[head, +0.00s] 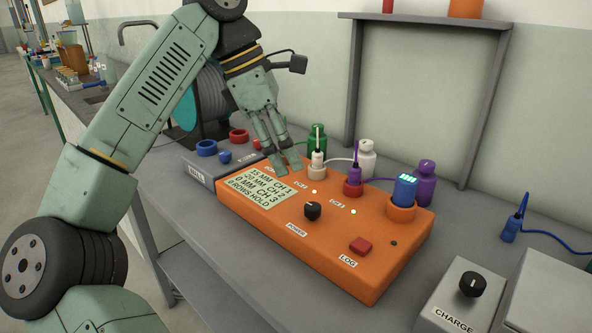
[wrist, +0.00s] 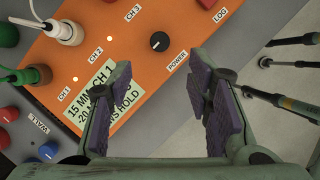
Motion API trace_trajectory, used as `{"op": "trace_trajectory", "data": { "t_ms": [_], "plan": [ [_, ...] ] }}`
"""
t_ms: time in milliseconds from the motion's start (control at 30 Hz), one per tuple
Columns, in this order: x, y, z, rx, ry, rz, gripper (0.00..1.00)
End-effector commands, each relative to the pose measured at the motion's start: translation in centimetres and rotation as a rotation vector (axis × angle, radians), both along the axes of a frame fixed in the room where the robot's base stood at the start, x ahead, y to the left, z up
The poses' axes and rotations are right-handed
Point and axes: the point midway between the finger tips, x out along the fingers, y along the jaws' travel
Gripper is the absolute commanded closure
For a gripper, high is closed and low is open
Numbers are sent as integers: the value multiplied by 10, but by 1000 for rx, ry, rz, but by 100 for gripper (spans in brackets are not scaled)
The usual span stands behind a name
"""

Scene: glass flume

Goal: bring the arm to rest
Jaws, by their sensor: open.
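My gripper (head: 287,165) hangs over the left rear part of the orange control box (head: 270,208), near its display (head: 262,190). In the wrist view my gripper (wrist: 163,100) is open, with its two purple-padded fingers apart and nothing between them. Below the fingers the wrist view shows the box (wrist: 130,50), its black POWER knob (wrist: 160,41) and the display (wrist: 98,100). The fingers hide part of the display text. My arm reaches in from the left in the head view. Whether the fingers touch the box cannot be told.
A white plug (head: 317,158), a purple plug (head: 354,174) and a blue unit (head: 404,189) stand in the box's sockets. A red LOG button (head: 360,246) is at the front. A CHARGE box (head: 462,300) stands right.

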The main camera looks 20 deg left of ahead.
Motion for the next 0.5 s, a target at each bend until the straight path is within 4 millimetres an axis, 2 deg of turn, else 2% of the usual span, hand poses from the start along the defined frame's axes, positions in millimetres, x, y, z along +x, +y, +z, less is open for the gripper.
{"op": "trace_trajectory", "data": {
  "t_ms": [133,500],
  "plan": [
    [-1,3,8,0,-1,0,54],
    [-1,3,8,-1,-1,0,54]
  ]
}}
